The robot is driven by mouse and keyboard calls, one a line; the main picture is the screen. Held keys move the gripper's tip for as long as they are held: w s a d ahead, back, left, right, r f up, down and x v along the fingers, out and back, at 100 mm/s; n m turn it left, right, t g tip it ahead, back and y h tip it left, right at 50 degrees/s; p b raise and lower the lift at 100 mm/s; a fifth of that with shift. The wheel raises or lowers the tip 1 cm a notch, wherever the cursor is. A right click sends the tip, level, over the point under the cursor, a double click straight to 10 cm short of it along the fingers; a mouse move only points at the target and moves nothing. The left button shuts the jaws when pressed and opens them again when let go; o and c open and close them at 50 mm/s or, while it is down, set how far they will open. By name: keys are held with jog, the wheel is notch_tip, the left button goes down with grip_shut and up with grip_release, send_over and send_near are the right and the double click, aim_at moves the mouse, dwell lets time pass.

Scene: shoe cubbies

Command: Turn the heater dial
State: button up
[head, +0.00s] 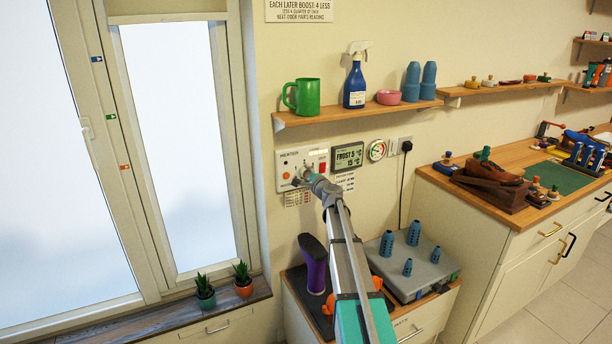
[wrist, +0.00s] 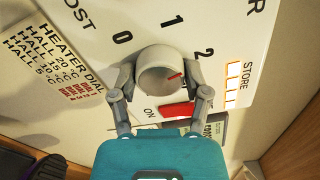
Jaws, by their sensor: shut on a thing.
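The heater panel (head: 284,160) is on the wall below the shelf. Its round grey dial (wrist: 158,80) fills the middle of the wrist view, with a red mark toward its right side, roughly on the 2 side. The printed labels include 0, 1, 2 and part of a word ending in OST. My gripper (wrist: 160,86) is shut on the dial, one finger on each side. In the head view my gripper (head: 301,178) reaches the panel and hides the dial. A display (head: 347,157) beside it reads FROST 5 °C and 15 °C.
A red switch (wrist: 177,110) marked ON lies close to my right finger. A heater dial chart (wrist: 55,65) is beside the panel. A shelf (head: 350,114) with a green mug (head: 307,97) and spray bottle (head: 355,80) is above. A purple boot (head: 314,265) stands below.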

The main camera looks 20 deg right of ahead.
jog(key=shift+w+m, duration=0.1)
jog(key=shift+m, duration=1.3)
jog(key=o, duration=1.1)
jog(key=shift+o, duration=0.2)
jog(key=s, duration=1.2)
jog(key=shift+d, duration=0.2)
